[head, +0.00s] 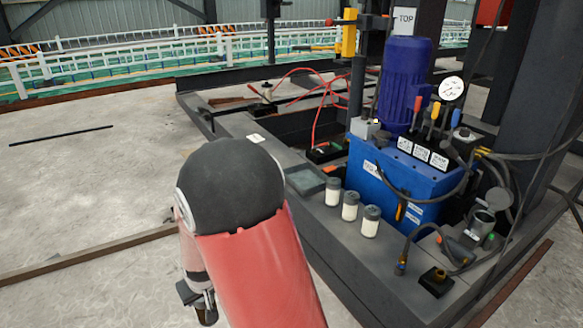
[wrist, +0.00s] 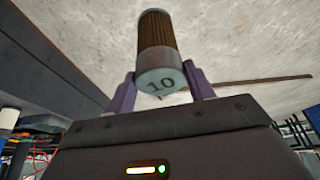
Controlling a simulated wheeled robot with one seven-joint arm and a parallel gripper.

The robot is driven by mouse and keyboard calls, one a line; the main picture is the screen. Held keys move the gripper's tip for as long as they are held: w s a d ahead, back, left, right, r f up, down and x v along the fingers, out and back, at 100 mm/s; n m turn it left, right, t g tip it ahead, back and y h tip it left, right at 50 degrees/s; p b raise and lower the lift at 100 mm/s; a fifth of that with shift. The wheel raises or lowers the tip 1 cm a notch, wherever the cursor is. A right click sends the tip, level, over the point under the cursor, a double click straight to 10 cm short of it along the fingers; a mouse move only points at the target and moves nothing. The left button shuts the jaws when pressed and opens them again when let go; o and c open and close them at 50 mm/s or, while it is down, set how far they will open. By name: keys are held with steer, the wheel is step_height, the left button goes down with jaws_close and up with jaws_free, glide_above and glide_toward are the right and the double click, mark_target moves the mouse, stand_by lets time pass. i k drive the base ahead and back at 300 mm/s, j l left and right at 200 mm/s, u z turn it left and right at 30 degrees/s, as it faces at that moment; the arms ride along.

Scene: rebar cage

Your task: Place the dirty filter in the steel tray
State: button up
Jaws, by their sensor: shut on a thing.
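The dirty filter (wrist: 158,34) is a brown pleated cylinder with a grey end cap marked 10. My gripper (wrist: 161,78) is shut on it, with one purple finger on each side of the cap. In the wrist view the pale floor lies behind the filter. In the head view my arm covers most of the gripper, which hangs over the floor left of the bench. The steel tray (head: 305,180) appears to be the shallow grey rectangular tray on the bench, left of the jars and apart from my gripper. Its visible inside looks empty.
Several obstacles stand on the bench (head: 345,262): three pale-filled jars (head: 350,207) beside the tray, a blue power unit (head: 400,178) with a motor and gauge, and an open canister (head: 482,222) with hoses. Red cables (head: 315,125) lie behind. Floor at left is mostly clear.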

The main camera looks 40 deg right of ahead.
mark_target(305, 181)
steer(key=i+l+z, duration=0.15)
steer(key=z, duration=0.2)
steer(key=i+z, duration=0.7)
